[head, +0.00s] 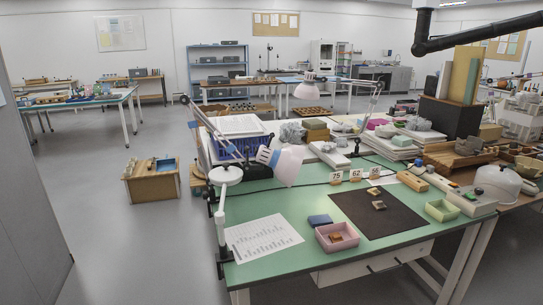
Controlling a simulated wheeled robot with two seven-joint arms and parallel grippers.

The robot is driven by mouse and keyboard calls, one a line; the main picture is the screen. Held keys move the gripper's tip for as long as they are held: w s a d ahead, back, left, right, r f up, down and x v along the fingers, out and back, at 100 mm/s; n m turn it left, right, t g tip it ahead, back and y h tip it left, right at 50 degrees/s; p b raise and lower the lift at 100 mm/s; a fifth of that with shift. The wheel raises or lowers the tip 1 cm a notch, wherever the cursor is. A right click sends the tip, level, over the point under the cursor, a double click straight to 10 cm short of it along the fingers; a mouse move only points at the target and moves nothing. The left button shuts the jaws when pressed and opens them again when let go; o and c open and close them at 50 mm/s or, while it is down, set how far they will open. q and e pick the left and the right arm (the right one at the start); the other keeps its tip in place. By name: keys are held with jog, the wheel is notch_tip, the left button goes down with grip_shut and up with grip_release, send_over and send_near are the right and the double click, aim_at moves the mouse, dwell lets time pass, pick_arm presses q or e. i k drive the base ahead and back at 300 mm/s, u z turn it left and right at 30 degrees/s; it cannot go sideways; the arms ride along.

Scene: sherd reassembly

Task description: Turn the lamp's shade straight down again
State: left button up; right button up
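A desk lamp with a white shade (287,164) stands at the left edge of the green table (300,245). Neither of my grippers shows in the head view.
A dark mat (375,222) with small sherds, a pink tray (337,243), a blue box (319,220), a green tray (442,210) and a printed sheet (262,238) lie on the table. Number cards (355,174) stand behind the mat. A black jointed pipe (470,41) hangs at upper right.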

aim_at(286, 163)
jog(key=u, duration=0.75)
jog(key=i, duration=0.4)
jog(key=u, duration=0.2)
